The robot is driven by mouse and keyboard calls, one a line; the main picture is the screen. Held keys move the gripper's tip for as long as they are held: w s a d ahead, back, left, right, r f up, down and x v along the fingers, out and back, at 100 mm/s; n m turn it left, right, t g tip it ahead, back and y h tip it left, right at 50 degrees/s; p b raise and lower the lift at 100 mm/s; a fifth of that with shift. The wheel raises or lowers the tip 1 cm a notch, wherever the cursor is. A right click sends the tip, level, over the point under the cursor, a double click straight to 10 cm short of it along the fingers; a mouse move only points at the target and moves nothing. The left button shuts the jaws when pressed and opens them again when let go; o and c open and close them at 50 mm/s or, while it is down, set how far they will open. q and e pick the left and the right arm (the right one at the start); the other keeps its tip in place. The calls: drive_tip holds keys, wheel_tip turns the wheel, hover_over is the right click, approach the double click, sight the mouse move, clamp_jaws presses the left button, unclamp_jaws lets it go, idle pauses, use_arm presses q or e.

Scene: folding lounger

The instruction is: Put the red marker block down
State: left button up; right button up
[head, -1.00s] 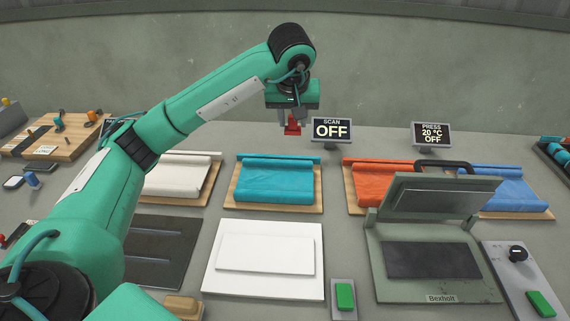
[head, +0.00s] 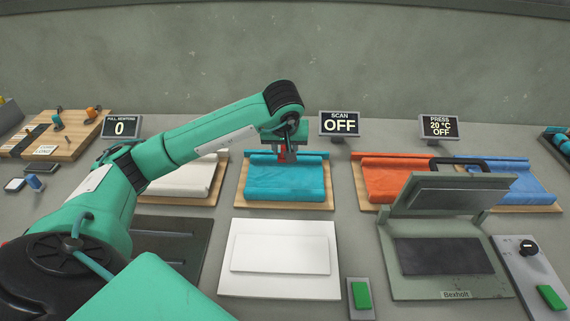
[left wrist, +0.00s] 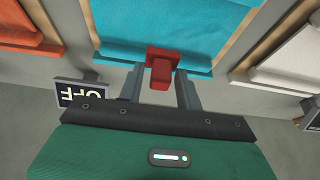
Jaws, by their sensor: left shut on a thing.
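The red marker block (left wrist: 162,66) is between the fingertips of my left gripper (left wrist: 160,80) in the left wrist view, and the gripper is shut on it. In the head view the red block (head: 284,156) shows under my left gripper (head: 286,154), in front of the far edge of the teal fabric roll (head: 285,182). The teal fabric also fills the middle of the left wrist view (left wrist: 110,28). I cannot tell whether the block touches the fabric. My right gripper is in neither view.
White fabric (head: 190,180) lies left of the teal one, orange (head: 390,182) and blue (head: 510,180) to its right, all on wooden boards. The SCAN sign (head: 339,124) stands behind. A white pad (head: 280,285), a green button (head: 361,295) and an open press (head: 440,284) are nearer.

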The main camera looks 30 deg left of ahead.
use_arm(q)
wheel_tip(320, 180, down, 3)
drive_tip(key=shift+r, duration=0.15)
wheel_tip(320, 180, down, 4)
drive_tip(key=shift+r+p, duration=0.2)
drive_tip(key=shift+p, duration=0.15)
drive_tip(key=shift+f, duration=0.2)
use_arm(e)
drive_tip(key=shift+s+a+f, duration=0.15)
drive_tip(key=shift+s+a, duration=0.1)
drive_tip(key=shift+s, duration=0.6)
